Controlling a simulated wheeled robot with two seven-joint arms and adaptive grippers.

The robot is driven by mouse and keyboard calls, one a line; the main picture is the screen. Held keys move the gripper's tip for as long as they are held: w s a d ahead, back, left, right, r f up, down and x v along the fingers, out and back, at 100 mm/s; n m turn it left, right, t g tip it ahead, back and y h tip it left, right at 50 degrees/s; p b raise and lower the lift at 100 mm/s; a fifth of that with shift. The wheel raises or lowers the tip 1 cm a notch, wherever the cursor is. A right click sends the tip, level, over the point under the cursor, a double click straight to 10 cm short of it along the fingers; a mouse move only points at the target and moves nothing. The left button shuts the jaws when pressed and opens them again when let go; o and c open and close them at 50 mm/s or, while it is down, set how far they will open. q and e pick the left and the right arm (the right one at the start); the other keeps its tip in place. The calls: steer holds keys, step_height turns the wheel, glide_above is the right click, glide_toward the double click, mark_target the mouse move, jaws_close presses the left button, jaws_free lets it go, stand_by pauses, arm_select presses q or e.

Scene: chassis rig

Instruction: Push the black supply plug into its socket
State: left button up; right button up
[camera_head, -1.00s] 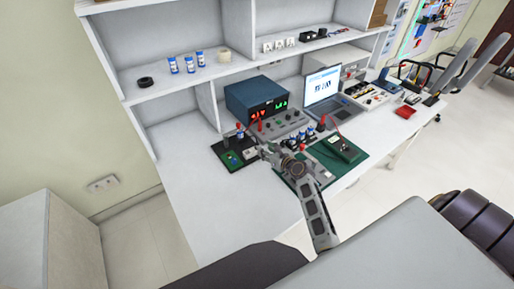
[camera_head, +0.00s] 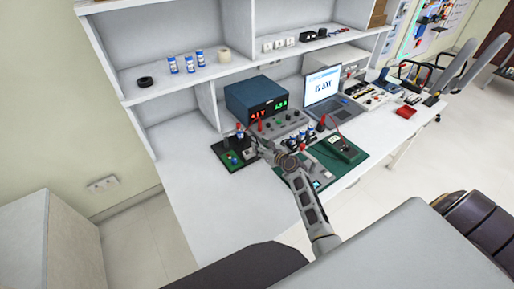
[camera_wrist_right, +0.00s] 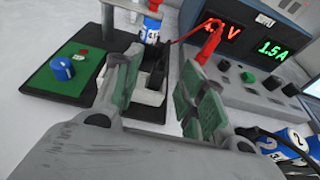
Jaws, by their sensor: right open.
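My right gripper (camera_head: 252,142) is over the right part of the chassis rig (camera_head: 226,158) in the head view. In the right wrist view the gripper (camera_wrist_right: 165,88) has its green-padded fingers spread apart. A black piece that looks like the supply plug (camera_wrist_right: 157,60) shows between and beyond the fingers. It stands at a white block (camera_wrist_right: 150,97), likely its socket, on the black base. The left finger partly covers the block. I cannot tell how deep the plug sits. My left gripper is not in view.
The rig carries a green panel with a blue knob (camera_wrist_right: 62,68). A power supply (camera_head: 257,102) with a red lead (camera_wrist_right: 207,42) stands behind. Blue-and-white cylinders (camera_wrist_right: 285,145) are close on the right. A green mat (camera_head: 340,152) lies to the right; the bench's left part is bare.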

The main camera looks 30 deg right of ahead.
steer(key=shift+w+a+f, duration=0.1)
steer(key=shift+w+f, duration=0.1)
steer(key=shift+w, duration=0.45)
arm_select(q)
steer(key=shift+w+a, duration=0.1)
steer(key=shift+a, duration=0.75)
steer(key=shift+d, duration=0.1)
arm_select(e)
steer(key=shift+c, duration=0.5)
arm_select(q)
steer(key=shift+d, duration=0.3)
arm_select(e)
jaws_close()
